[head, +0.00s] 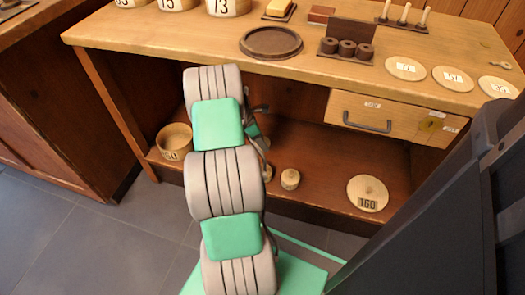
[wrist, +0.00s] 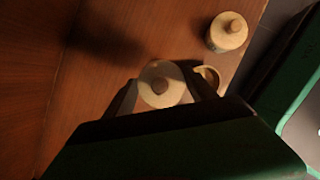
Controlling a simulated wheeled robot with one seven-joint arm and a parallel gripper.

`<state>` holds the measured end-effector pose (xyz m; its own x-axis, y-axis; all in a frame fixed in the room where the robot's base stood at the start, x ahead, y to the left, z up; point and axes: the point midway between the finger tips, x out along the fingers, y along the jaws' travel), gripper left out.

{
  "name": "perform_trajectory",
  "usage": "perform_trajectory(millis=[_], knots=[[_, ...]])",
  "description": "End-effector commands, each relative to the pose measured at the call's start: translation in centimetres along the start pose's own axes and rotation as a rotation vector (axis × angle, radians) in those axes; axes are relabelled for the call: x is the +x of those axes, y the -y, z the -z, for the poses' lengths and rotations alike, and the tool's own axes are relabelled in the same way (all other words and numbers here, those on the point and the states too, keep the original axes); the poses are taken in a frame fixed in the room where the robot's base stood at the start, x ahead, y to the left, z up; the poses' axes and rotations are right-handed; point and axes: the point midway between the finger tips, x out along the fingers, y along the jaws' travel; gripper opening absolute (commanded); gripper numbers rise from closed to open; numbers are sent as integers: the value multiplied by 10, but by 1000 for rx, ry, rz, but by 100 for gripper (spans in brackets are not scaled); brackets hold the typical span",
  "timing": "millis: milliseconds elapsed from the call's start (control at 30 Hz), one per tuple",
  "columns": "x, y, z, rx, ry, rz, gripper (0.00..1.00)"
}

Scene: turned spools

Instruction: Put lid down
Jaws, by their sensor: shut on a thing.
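A pale round lid (wrist: 152,97) with a darker brown knob sits between the fingertips of my gripper (wrist: 163,88) in the wrist view. My gripper is shut on it, one finger at each side. The lid is over the brown lower shelf; I cannot tell whether it touches the wood. A small round pale thing (wrist: 208,76), perhaps an open pot, shows just right of the lid, partly hidden by a finger. In the head view my arm hides most of the gripper and the held lid.
A small lidded pot (head: 290,179) stands on the lower shelf (head: 320,185), near its front edge. The tabletop and drawer (head: 395,118) overhang the shelf.

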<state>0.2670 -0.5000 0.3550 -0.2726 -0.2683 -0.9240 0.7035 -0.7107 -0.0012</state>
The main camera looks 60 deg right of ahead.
Motion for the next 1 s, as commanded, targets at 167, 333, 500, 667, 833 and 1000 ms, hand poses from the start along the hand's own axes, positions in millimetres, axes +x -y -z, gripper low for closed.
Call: perform_trajectory(millis=[167,333,500,667,833,1000], knots=[[48,-37,8,1,-1,1,27],[63,-54,8,1,0,0,27],[86,-59,16,0,0,2,27],[95,-60,20,1,1,-1,27],[95,-59,20,0,0,0,27],[97,-59,21,0,0,-1,71]])
